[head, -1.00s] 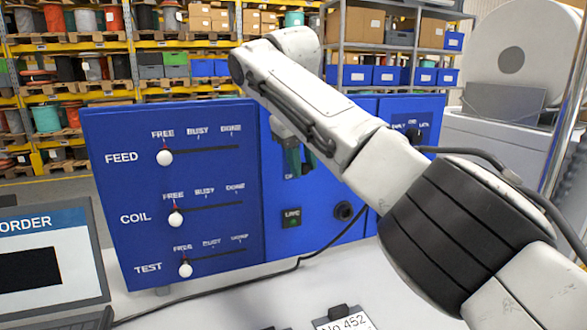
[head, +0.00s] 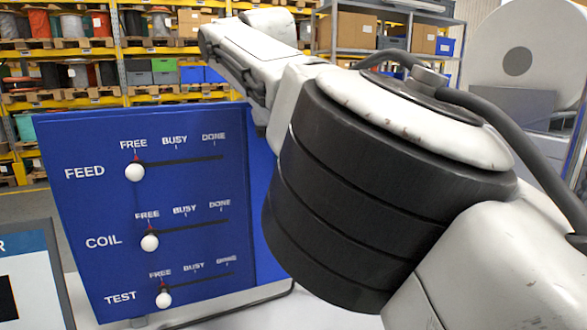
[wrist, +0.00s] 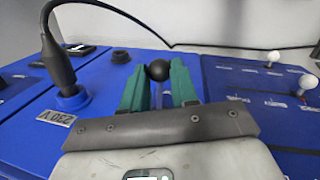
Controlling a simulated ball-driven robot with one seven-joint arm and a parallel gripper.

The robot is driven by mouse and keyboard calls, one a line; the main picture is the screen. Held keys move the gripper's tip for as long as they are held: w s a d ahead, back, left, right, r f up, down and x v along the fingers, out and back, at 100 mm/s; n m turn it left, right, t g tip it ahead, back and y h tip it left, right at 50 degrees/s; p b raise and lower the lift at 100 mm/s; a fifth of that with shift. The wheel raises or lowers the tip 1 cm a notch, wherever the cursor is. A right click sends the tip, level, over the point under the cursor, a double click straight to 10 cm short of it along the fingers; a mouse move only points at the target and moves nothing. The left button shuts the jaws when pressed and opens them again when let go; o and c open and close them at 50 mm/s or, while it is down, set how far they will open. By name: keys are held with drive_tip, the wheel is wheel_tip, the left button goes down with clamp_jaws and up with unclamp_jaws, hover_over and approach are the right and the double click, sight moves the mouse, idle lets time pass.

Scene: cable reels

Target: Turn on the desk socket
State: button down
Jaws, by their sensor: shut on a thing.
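In the wrist view, my gripper (wrist: 158,78) has green fingers on either side of a black ball knob (wrist: 157,70) and is shut on it at the blue panel. To its left, a black plug with a cable (wrist: 60,65) stands in a round socket (wrist: 70,99) on the panel, beside a "230 V" label (wrist: 55,118). A black round part (wrist: 121,57) sits just left of the fingers. What lies under the knob is hidden by the gripper. In the head view, my arm covers the gripper and this part of the panel.
The blue panel (head: 95,210) carries FEED (head: 135,172), COIL (head: 150,242) and TEST (head: 163,299) sliders with white knobs, all at FREE. A screen (head: 35,270) stands at lower left. The plug's cable (wrist: 128,18) runs close beyond the fingers. Shelves stand behind.

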drive_tip(key=shift+r, duration=0.3)
drive_tip(key=c, duration=1.1)
unclamp_jaws()
drive_tip(key=shift+o, duration=1.2)
drive_tip(key=shift+f, duration=0.1)
